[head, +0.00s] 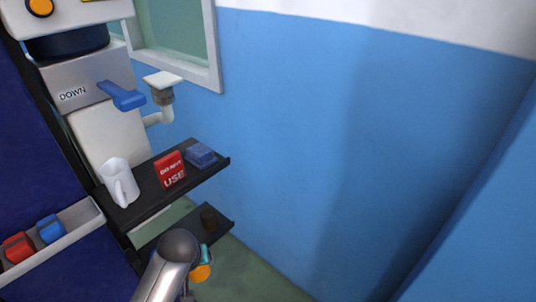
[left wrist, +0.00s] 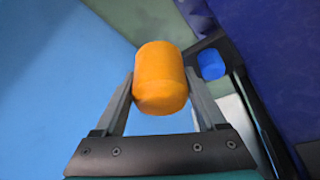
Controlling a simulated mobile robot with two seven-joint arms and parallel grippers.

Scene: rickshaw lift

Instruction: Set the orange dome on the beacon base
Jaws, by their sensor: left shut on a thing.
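The orange dome (left wrist: 160,66) is between the two fingers of my left gripper (left wrist: 159,84) in the left wrist view. The gripper is shut on its sides. The dome also shows in the head view (head: 201,272), low in the picture, just right of my arm, partly covered by the gripper. My right gripper is in neither view.
The upper black shelf (head: 150,205) holds a white jug (head: 118,183), a red sign block (head: 170,169) and a blue block (head: 201,155). The lower shelf (head: 224,226) juts out beneath it. A blue wall (head: 300,120) stands to the right. A tray (head: 75,225) hangs at left.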

